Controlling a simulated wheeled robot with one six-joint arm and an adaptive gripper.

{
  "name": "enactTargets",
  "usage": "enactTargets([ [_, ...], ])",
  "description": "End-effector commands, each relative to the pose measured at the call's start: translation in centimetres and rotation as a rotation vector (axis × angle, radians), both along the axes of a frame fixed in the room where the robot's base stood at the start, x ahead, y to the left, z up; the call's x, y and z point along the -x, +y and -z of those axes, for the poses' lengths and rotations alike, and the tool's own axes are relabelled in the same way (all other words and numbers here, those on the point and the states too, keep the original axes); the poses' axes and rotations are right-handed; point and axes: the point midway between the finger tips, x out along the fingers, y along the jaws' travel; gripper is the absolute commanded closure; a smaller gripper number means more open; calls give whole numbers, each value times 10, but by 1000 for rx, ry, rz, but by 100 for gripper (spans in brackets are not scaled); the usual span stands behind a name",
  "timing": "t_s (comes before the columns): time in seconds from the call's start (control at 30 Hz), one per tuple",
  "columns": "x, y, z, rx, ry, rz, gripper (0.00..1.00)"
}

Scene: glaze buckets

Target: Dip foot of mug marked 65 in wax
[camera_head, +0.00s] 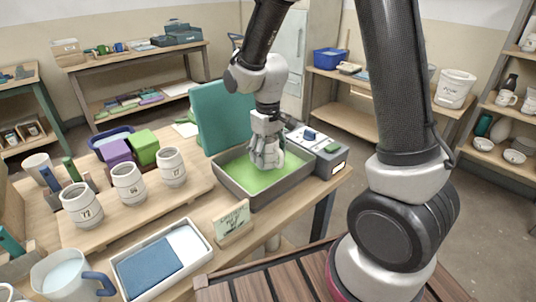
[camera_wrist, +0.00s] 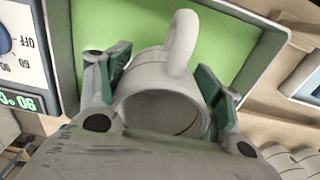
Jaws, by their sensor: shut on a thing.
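My gripper (camera_head: 264,152) is over the wax pan (camera_head: 225,182) and points down. In the wrist view my gripper (camera_wrist: 161,92) has its two green-padded fingers closed on opposite sides of a pale grey mug (camera_wrist: 150,82). The mug's handle points toward the top of that view and its hollow opening faces the camera. No number shows on it, so I cannot tell its mark. The green wax (camera_head: 250,178) fills the pan below; it also shows in the wrist view (camera_wrist: 225,45). Whether the foot touches the wax is hidden.
Several marked mugs, one of them here (camera_head: 81,204), stand on a board to the left. A teal panel (camera_head: 224,117) rises behind the pan; a control box (camera_head: 318,152) adjoins its right. A small sign (camera_head: 232,220) and a sponge tray (camera_head: 187,282) are in front.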

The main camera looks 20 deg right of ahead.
Motion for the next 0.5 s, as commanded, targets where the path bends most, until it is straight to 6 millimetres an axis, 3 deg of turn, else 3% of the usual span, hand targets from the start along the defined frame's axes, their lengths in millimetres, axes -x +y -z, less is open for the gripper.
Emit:
enactTargets([
  [0.5,-1,0,-57,-1,-4,0,68],
])
